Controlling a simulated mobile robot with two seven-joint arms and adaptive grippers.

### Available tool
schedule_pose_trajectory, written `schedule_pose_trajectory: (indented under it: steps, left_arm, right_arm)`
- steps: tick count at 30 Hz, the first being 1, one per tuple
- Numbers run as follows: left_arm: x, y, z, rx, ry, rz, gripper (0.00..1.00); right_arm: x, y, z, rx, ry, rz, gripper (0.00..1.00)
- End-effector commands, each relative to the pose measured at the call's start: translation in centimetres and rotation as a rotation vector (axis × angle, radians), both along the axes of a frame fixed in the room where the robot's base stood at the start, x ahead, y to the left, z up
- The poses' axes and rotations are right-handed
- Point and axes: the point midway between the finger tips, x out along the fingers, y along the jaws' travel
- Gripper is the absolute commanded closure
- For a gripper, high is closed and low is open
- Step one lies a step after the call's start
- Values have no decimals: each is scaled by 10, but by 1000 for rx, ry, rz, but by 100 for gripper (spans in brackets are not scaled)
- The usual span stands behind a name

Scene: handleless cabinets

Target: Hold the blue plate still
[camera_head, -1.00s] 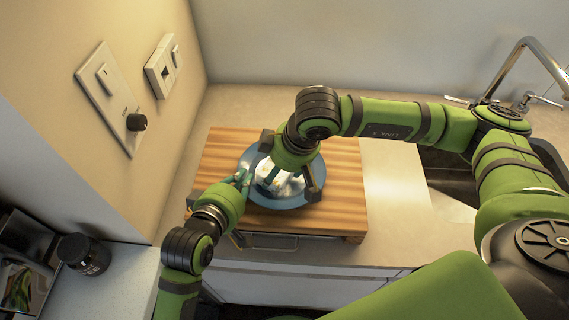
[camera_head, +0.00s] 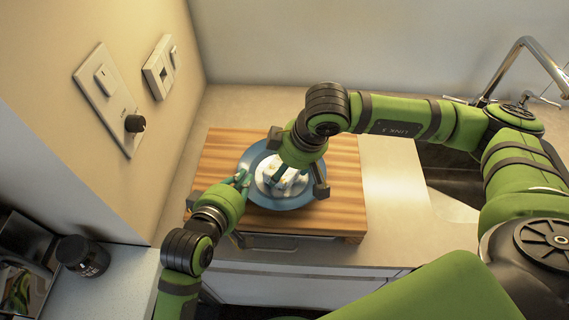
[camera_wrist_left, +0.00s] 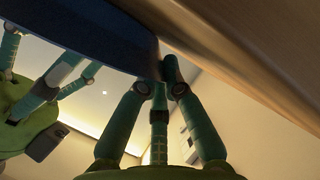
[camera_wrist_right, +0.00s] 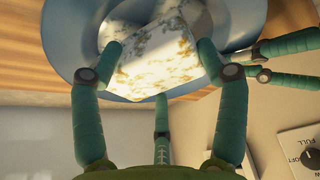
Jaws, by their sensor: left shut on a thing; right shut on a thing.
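The blue plate (camera_head: 282,205) lies on a wooden board on the counter. My left gripper (camera_head: 242,180) is shut on the plate's left rim; in the left wrist view, its fingers (camera_wrist_left: 165,82) meet at the dark edge of the plate (camera_wrist_left: 90,25). My right gripper (camera_head: 284,176) is over the plate, shut on a white thing with brownish stains (camera_wrist_right: 155,55), perhaps a sponge or cloth. That white thing also shows within the plate in the head view (camera_head: 276,186), partly hidden by the right gripper.
The wooden board (camera_head: 340,185) has bare wood right of the plate. Free counter (camera_head: 390,185) lies farther right, before the sink and faucet (camera_head: 525,48). Wall switches with a knob (camera_head: 135,123) are at the left. A dark jar (camera_head: 82,256) stands at lower left.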

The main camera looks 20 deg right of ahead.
Motion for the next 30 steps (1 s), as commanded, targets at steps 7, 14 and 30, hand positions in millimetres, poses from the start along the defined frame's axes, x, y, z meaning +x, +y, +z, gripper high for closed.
schedule_pose_trajectory:
  steps: [7,14,30]
  left_arm:
    - [2,3,0,6,-3,6,100]
    - [1,2,0,5,-2,4,100]
    - [1,1,0,4,-1,3,100]
  right_arm:
    - [2,-2,27,-4,-6,-5,52]
    - [2,-1,50,-1,-7,-3,52]
    - [1,-1,57,-1,-4,-1,52]
